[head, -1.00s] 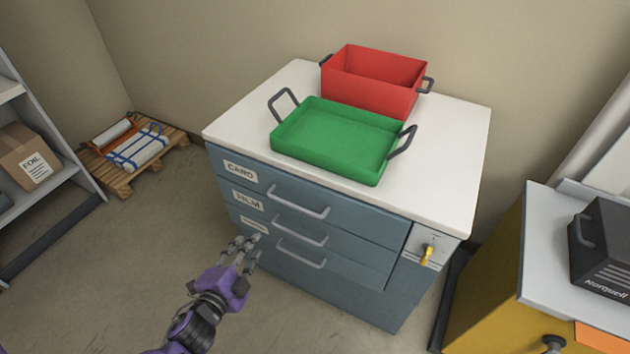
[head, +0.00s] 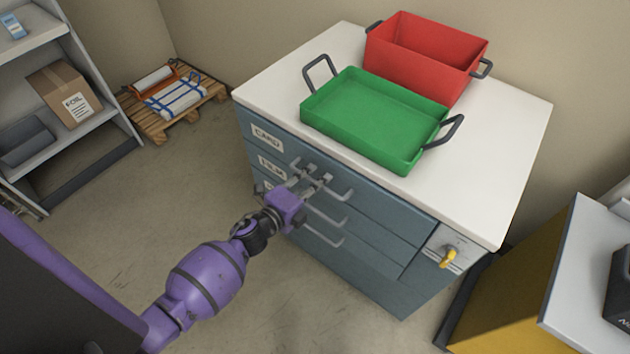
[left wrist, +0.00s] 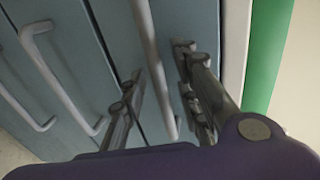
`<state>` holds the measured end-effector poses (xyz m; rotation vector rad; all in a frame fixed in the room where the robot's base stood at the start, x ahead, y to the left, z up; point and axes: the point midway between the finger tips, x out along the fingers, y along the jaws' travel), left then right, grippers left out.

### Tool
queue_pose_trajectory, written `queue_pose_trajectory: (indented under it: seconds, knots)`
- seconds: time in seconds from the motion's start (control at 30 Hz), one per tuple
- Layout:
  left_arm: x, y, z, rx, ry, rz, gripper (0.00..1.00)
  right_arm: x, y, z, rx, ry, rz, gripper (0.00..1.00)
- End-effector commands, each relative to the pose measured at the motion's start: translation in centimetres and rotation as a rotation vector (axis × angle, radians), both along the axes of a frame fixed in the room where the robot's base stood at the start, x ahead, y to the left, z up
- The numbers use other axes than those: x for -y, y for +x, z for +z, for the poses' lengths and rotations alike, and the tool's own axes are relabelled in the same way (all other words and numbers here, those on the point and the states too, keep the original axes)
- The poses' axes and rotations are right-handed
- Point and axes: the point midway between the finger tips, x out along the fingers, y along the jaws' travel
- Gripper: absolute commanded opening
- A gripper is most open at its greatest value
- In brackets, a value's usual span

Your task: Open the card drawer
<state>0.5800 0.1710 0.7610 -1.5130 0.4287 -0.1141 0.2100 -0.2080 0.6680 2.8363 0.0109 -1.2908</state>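The card drawer (head: 375,198) is the top drawer of a blue-grey cabinet and appears shut. Its CARD label (head: 267,138) is at the left of its front. Its bar handle (head: 340,190) is partly hidden by my left gripper (head: 309,177) in the head view. In the left wrist view the same handle (left wrist: 156,70) runs between the spread fingers of my left gripper (left wrist: 160,95). The fingers are open, one on each side of the bar, and I cannot tell if they touch it. My right gripper is not in view.
Two lower drawers have similar handles (head: 325,237). A yellow key or knob (head: 448,257) sits on a panel at the cabinet's right. A green tray (head: 375,118) and a red bin (head: 425,55) stand on the white top. A yellow unit (head: 510,290) is close at right.

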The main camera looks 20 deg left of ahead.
Motion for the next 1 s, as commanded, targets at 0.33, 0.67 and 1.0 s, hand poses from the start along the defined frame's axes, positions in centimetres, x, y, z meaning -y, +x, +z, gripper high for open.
queue_pose_trajectory:
  seconds: [0.33,0.67,1.0]
  knots:
    - [0.13,0.32,-0.11,-0.001,-0.001,0.000,0.26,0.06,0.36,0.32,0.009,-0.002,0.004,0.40]
    - [0.12,0.30,-0.10,-0.001,-0.001,0.000,0.00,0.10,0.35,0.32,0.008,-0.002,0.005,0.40]
    - [-0.04,-0.09,-0.10,-0.001,0.000,0.001,0.00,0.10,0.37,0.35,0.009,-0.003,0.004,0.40]
